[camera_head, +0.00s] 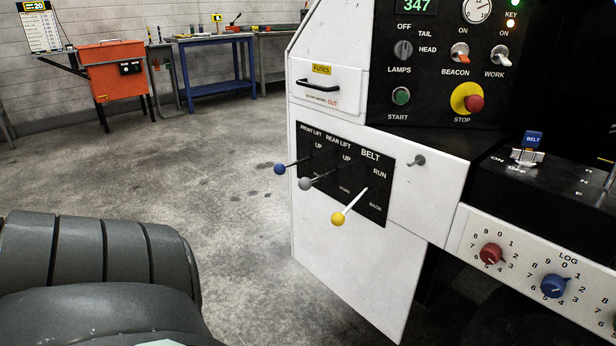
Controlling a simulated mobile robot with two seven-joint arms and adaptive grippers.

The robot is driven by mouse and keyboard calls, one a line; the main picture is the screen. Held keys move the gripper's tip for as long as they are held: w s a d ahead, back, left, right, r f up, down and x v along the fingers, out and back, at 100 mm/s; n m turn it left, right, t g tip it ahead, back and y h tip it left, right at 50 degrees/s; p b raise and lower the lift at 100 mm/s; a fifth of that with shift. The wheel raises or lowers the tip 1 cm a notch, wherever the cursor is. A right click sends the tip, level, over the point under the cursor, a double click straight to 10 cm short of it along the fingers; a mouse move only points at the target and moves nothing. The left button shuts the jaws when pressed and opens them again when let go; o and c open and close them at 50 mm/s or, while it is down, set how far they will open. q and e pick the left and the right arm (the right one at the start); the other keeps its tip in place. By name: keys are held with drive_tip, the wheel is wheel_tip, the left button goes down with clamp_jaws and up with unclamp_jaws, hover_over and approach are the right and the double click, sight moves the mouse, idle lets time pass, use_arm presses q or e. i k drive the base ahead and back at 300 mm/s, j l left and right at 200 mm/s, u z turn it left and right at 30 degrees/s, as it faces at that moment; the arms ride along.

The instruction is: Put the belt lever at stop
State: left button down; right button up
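The belt lever (351,205) has a white shaft and a yellow knob (338,219). It sticks out of the black lever panel (376,158) under the word BELT. RUN is printed at the upper right of its slot and BACK lower down. I see no readable stop label there; the shaft or knob may hide it. The shaft points down and left, steeper than the two levers beside it. I cannot tell exactly which mark it stands at. Neither of my grippers is in view.
Left of the belt lever are the blue-knobbed front lift lever (279,169) and grey-knobbed rear lift lever (305,184), close together. A red stop button (474,103) sits above. A dark grey ribbed shape (95,270) fills the lower left. The floor left of the panel is clear.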

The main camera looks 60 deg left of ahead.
sight(338, 219)
drive_tip(key=u, duration=1.55)
